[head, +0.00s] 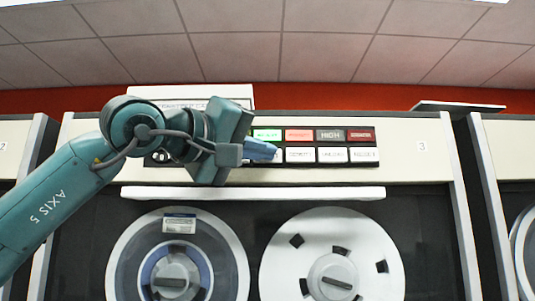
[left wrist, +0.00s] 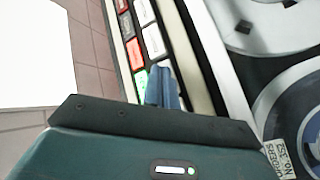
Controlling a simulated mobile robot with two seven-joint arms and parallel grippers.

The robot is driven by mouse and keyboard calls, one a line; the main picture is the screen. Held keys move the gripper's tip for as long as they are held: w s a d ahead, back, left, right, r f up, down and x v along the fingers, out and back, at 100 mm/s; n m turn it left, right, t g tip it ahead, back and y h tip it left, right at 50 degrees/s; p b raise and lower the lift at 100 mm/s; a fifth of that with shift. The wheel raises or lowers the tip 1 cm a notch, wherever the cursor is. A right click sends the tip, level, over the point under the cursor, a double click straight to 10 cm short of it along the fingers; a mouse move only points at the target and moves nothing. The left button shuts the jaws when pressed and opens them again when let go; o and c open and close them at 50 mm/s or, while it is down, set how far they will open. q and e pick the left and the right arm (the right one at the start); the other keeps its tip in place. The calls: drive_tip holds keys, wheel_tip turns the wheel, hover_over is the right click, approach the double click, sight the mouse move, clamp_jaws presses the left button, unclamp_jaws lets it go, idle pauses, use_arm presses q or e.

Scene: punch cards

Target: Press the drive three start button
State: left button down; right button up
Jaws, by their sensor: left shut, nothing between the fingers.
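The tape drive numbered 3 (head: 422,160) fills the middle of the head view. Its button panel (head: 377,143) has a top row of green (head: 267,134), red (head: 299,135), grey "HIGH" (head: 329,135) and dark red (head: 360,135) keys. In the left wrist view the fingers (left wrist: 163,90) lie beside the green key (left wrist: 140,82); contact is unclear.
Below the panel is a white ledge (head: 330,193) above two tape reels, left (head: 122,262) and right (head: 287,265). A whitish box-like object (head: 190,91) is at the drive's top. Neighbouring drives stand at both sides, the left one numbered 2 (head: 14,160).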

use_arm(q)
drive_tip(key=shift+s+b, duration=0.45)
drive_tip(key=shift+s, duration=0.5)
drive_tip(key=shift+s, duration=0.1)
drive_tip(key=s+b, duration=0.2)
drive_tip(key=s, duration=0.2)
drive_tip(key=shift+s, duration=0.4)
idle(0.5)
